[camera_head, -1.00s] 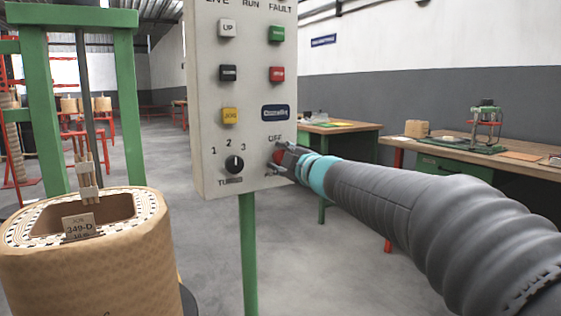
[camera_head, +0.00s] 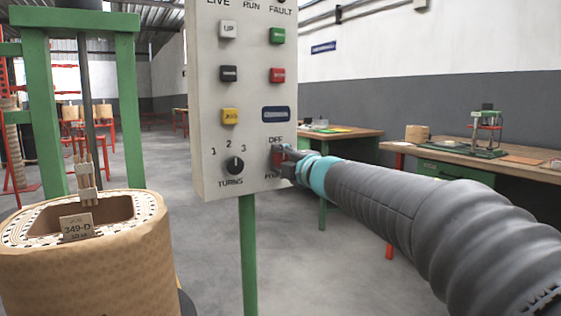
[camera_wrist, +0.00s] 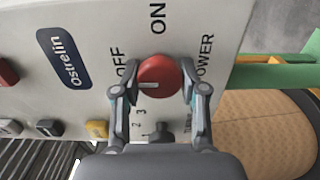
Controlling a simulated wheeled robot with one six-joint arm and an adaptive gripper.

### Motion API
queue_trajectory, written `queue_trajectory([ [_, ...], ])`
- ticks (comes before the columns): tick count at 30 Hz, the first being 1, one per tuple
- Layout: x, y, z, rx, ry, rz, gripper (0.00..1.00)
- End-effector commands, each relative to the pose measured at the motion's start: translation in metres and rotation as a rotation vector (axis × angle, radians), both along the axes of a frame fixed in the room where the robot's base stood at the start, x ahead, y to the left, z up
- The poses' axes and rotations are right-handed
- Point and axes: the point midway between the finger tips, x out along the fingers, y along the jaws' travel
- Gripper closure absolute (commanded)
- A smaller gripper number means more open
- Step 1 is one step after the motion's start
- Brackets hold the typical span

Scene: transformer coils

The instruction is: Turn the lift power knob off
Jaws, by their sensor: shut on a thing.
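The red power knob (camera_wrist: 165,72) is on the grey control panel (camera_wrist: 85,20). In the wrist view, its white pointer mark lies to the left, toward the side with the word OFF. ON is printed above the knob and POWER to its right. My gripper (camera_wrist: 160,80) is shut on the knob, one finger on each side. In the head view, my gripper (camera_head: 282,160) reaches the panel's lower right corner from the right and partly covers the red knob (camera_head: 277,158); OFF shows above it.
A black TURNS knob (camera_head: 235,165) sits left of the power knob, with several coloured buttons above. A wound coil (camera_head: 95,260) stands at lower left beside a green frame (camera_head: 125,100). Workbenches (camera_head: 470,152) stand at right behind my arm.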

Motion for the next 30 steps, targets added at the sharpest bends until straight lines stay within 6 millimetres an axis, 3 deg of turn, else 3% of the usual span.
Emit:
queue_trajectory([
  [7,0.0,0.001,-0.001,-0.001,0.0,0.002,0.93],
  [8,0.0,0.001,-0.001,-0.001,0.0,0.002,0.55],
  [10,0.0,0.001,-0.001,-0.001,0.0,0.002,0.38],
  [11,0.0,0.001,-0.001,-0.001,0.001,0.002,0.34],
  [23,-0.004,-0.003,0.001,0.001,-0.001,0.0,0.34],
  [30,-0.034,-0.023,0.001,0.0,-0.002,-0.001,0.34],
])
